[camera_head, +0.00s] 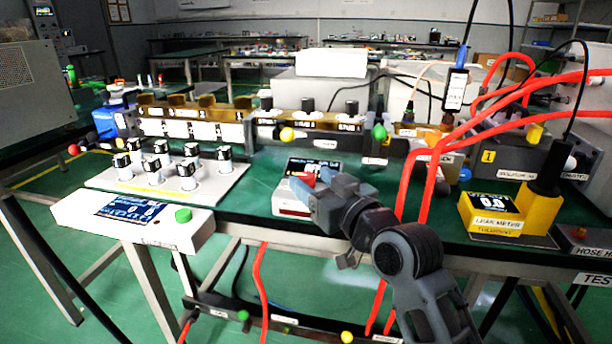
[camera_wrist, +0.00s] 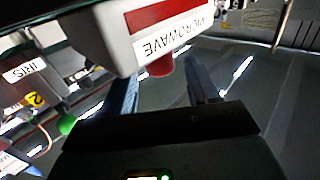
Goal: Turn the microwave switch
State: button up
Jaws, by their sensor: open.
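The microwave unit is a small white box (camera_head: 290,205) at the front edge of the green bench, with a dark display behind it. In the wrist view the box (camera_wrist: 120,35) shows a red panel and a MICROWAVE label. A red knob (camera_wrist: 160,66) sticks out of it; a bit of red (camera_head: 304,178) also shows in the head view. My gripper (camera_head: 315,190) is at the right side of the box, partly hiding it. In the wrist view my gripper (camera_wrist: 163,82) is open, with the knob between its two fingers. I cannot tell whether they touch it.
A panel with several black-and-white knobs (camera_head: 215,185) and a white display box with a green button (camera_head: 183,215) stand to the left. Red hoses (camera_head: 408,180) rise close to my arm on the right. A yellow leak meter (camera_head: 490,218) sits farther right.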

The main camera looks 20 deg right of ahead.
aim_at(311, 180)
jog(key=shift+w+a, duration=0.15)
jog(key=shift+w, duration=0.6)
jog(key=shift+w+a, duration=0.1)
jog(key=shift+w, duration=0.65)
jog(key=c, duration=0.9)
